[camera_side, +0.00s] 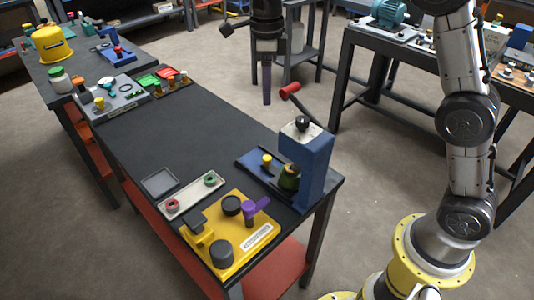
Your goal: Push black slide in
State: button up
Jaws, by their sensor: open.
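On the bench's near end is a yellow fixture (243,222) with a black block (196,223) at its left edge, a black round knob (231,205), a dark grey cylinder (221,254) and a purple handle (253,208). Behind it, a blue press (312,165) stands upright on a blue base with dark strips. I cannot tell which black part is the slide. My gripper (267,92) hangs fingers down at the top centre, in the air and apart from these things. It is open and looks empty; one finger largely hides the other.
The bench middle (180,135) is clear.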

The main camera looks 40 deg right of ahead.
aim_at(267, 158)
notch_tip(267, 158, down, 21)
jog(key=shift+f, duration=0.15)
dwell(0.5)
jog(key=shift+c, duration=0.4)
grip_shut()
dwell(0.9)
